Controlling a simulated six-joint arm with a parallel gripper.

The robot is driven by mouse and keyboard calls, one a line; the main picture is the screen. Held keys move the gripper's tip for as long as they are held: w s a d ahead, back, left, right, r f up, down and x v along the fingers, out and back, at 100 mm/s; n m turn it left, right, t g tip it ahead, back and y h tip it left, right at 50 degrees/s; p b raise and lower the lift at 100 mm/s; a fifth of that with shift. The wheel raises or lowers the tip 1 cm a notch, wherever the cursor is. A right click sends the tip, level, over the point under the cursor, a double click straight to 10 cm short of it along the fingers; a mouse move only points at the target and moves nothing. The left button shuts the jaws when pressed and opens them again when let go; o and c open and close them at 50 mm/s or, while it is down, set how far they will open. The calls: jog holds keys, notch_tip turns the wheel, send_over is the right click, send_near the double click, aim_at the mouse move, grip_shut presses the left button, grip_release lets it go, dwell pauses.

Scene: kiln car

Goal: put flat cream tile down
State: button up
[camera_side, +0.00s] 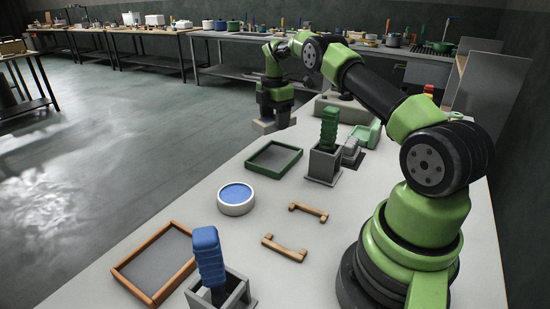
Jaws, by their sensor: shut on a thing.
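My gripper (273,118) is at the far left edge of the pale table (345,245), pointing down. It is shut on a small flat cream tile (264,127), which shows just under the fingers. The fingers hide part of the tile. From this angle I cannot tell whether the tile touches a surface or hangs above it.
A green-framed tray (274,172), a round white dish with blue inside (236,196) and an orange-framed tray (152,300) stand along the left. Two wooden bars (284,248) lie mid-table. Blue (209,257) and green (329,130) upright handles stand in grey holders.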

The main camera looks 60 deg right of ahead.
aim_at(275, 158)
notch_tip(275, 158, down, 10)
jog(key=shift+d+r, duration=0.1)
jog(key=shift+d, duration=0.05)
dwell(0.3)
jog(key=o, duration=0.8)
jog(key=shift+f, duration=0.2)
jog(key=shift+o, duration=0.3)
